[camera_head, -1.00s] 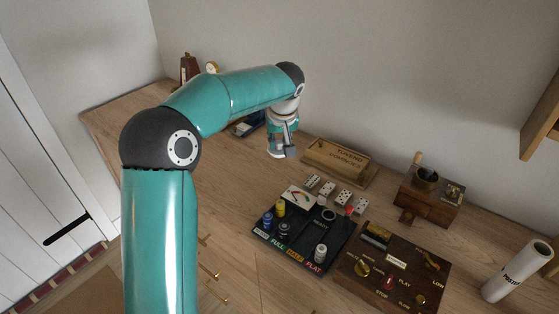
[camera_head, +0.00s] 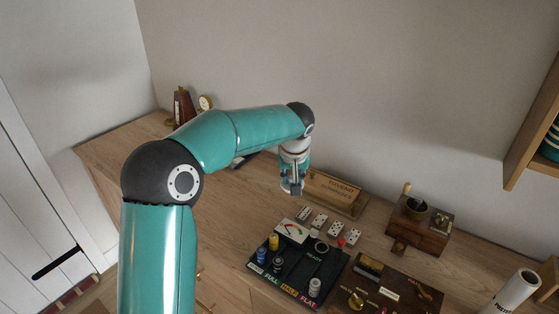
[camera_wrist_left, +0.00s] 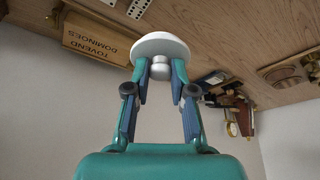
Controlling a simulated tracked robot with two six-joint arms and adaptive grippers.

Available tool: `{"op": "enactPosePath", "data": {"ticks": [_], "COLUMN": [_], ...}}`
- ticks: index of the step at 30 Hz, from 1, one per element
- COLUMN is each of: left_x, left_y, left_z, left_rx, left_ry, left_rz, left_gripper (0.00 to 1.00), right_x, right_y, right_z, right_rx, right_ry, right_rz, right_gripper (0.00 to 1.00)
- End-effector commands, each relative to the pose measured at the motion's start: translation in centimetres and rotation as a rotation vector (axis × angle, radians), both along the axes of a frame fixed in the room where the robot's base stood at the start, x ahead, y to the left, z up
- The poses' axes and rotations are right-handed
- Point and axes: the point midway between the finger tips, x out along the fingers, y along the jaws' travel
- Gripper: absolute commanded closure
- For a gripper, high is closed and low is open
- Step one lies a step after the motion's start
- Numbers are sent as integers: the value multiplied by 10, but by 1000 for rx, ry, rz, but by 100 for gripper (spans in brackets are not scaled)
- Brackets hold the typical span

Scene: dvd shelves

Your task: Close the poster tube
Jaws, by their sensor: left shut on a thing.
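The white poster tube (camera_head: 512,293) leans at the bottom right of the head view, its lower part cut off by the frame. Its upper end shows a dark round opening. My left gripper (camera_head: 291,184) is shut on a white round cap (camera_wrist_left: 160,46), gripping its small stub, with the broad disc facing away from the fingers. The cap is held above the table, left of the dominoes box and well apart from the tube.
The wooden dominoes box (camera_head: 334,193), several dominoes, a black tray (camera_head: 300,262), a brown control box (camera_head: 385,289) and a wooden grinder (camera_head: 418,226) stand between cap and tube. A wall shelf (camera_head: 530,155) juts out at right.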

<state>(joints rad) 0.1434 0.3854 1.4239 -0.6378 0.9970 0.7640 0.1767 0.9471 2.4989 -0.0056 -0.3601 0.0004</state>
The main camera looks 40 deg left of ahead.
Motion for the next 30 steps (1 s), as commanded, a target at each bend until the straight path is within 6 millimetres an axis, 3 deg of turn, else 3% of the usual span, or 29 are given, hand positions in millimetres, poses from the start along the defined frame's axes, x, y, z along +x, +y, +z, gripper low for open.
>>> {"op": "enactPosePath", "data": {"ticks": [1, 6, 9, 12, 16, 23, 29, 30], "left_x": [4, 4, -7, -19, -26, -27, -27, -27], "left_y": [-26, -115, -159, -188, -205, -205, -205, -205], "left_z": [3, -22, -35, -44, -50, -52, -52, -52], "left_rx": [-2, -3, -2, 0, -1, 0, -1, -1], "left_ry": [10, 9, 7, 4, 0, -1, -1, -1], "left_rz": [-87, -396, -545, -644, -699, -702, -700, -700], "left_gripper": [91, 91, 91, 91, 91, 91, 91, 91], "right_x": [0, 0, 0, 0, 0, 0, 0, 0], "right_y": [0, 0, 0, 0, 0, 0, 0, 0], "right_z": [23, 59, 74, 81, 84, 82, 82, 82], "right_rx": [0, 0, 0, 0, 0, 0, 0, 0], "right_ry": [-1, -1, -1, -1, -1, 0, 0, 0], "right_rz": [0, 0, 0, 0, 0, 0, 0, 0], "right_gripper": [28, 28, 28, 28, 28, 28, 57, 58]}}
